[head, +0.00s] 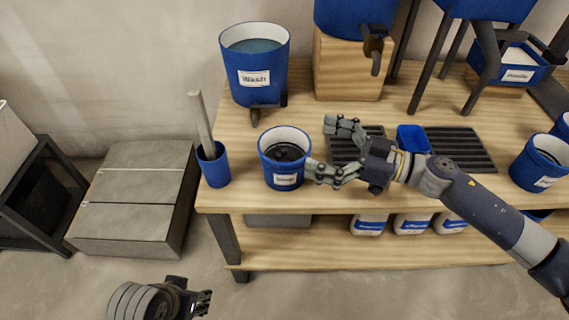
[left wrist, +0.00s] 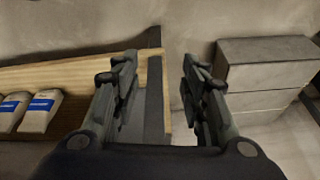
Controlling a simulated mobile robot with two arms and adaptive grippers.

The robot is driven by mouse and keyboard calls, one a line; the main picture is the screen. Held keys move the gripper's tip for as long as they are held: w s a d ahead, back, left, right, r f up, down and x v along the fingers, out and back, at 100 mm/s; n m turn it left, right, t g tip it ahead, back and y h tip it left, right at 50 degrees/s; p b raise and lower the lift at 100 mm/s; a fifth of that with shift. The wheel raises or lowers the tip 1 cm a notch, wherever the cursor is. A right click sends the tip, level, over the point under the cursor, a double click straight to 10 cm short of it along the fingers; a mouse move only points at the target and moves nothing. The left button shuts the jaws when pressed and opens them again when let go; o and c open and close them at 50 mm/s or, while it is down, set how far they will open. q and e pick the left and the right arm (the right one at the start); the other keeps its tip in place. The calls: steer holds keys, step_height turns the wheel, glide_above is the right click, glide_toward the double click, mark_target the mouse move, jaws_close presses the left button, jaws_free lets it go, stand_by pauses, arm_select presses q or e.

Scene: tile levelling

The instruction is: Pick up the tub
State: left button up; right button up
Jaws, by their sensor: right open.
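A blue tub (head: 272,172) with a white inside, dark contents and a small label stands upright near the front left of the wooden bench. My right gripper (head: 324,148) is open just right of this tub, its fingers spread toward it. The lower finger is close to the tub's right side; I cannot tell whether it touches. A small plain blue tub (head: 413,139) sits behind my right wrist. My left gripper (head: 205,303) is low in front of the bench, and in the left wrist view (left wrist: 155,78) its fingers are apart and empty.
The bench (head: 310,203) holds a large blue "Wash" bucket (head: 260,92), a blue cup (head: 214,172) with a grey stick, dark ribbed trays (head: 460,150) and another labelled tub (head: 538,168). White containers (head: 412,224) stand on the shelf below. Grey boxes (head: 130,200) stand left.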

mark_target(307, 154)
step_height(307, 154, down, 4)
steer(key=shift+b, duration=0.5)
steer(key=shift+x, duration=0.8)
steer(key=x, duration=0.5)
steer(key=shift+a+b, duration=0.1)
steer(key=shift+b, duration=0.25)
steer(key=shift+w+a, duration=0.15)
steer(key=shift+a, duration=0.2)
arm_select(q)
steer(key=shift+w+d+f+t, duration=0.2)
steer(key=shift+w+t, duration=0.1)
steer(key=shift+w, duration=0.35)
steer(key=shift+w+d+f+t, duration=0.15)
steer(key=shift+w+t, duration=0.15)
steer(key=shift+w, duration=0.3)
arm_select(e)
steer(key=c, duration=1.7)
steer(key=shift+r, duration=0.15)
steer(key=shift+c, duration=1.3)
arm_select(q)
steer(key=shift+s+r, duration=0.1)
arm_select(e)
steer(key=shift+r, duration=0.15)
